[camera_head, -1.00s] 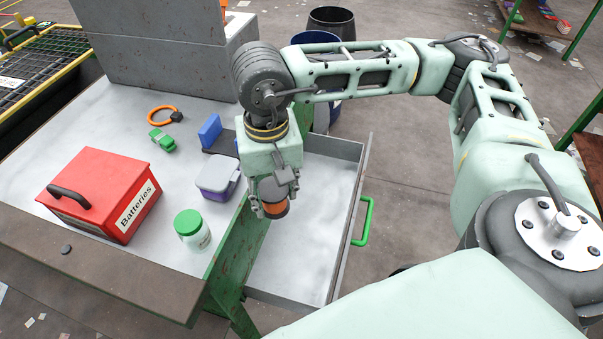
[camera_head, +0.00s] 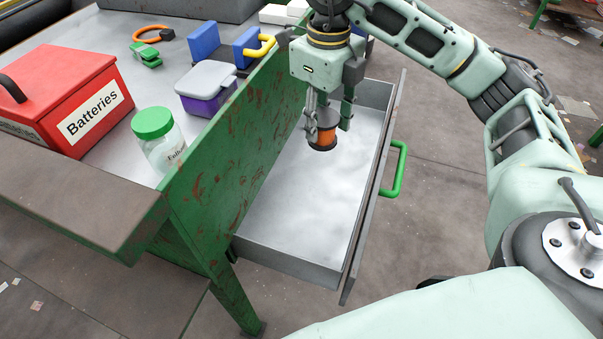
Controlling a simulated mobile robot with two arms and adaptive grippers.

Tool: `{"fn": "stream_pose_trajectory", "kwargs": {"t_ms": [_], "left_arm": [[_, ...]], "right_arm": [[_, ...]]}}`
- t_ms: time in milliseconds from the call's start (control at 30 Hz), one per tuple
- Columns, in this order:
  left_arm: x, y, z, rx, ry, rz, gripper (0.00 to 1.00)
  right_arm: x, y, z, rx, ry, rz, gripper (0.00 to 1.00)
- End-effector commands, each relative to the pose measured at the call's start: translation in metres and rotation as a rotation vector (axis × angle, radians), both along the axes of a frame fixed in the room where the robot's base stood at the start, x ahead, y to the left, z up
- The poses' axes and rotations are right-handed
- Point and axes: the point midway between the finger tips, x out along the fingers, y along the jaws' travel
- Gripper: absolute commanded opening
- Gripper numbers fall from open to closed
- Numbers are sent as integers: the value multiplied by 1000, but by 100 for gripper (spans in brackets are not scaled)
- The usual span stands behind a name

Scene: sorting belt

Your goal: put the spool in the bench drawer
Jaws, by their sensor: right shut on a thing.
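The spool (camera_head: 324,137) is a small orange cylinder with dark ends. My right gripper (camera_head: 328,120) is shut on it and points down, holding it over the open drawer. The bench drawer (camera_head: 290,262) is a grey metal tray with a green handle (camera_head: 396,168), pulled out from the bench's green side. Its visible floor is empty. The spool appears above the drawer floor, apart from it. My left gripper is not in view.
On the bench stand a red Batteries box (camera_head: 62,98), a green-lidded jar (camera_head: 157,138), a purple box with grey lid (camera_head: 207,90) and a blue item with a yellow loop (camera_head: 247,48). The green bench side (camera_head: 225,170) rises beside the drawer.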

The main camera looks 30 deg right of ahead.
Motion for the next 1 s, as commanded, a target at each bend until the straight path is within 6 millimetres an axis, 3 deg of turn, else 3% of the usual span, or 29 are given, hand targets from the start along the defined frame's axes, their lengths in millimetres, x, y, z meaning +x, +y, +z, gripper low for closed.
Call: {"fn": "stream_pose_trajectory", "kwargs": {"t_ms": [167,533,1000], "left_arm": [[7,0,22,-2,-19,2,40],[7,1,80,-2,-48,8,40],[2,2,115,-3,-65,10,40]], "right_arm": [[-1,-1,-29,0,6,-28,14],[-1,-1,-122,-1,5,-24,14],[-1,-1,-176,0,3,-25,14]]}}
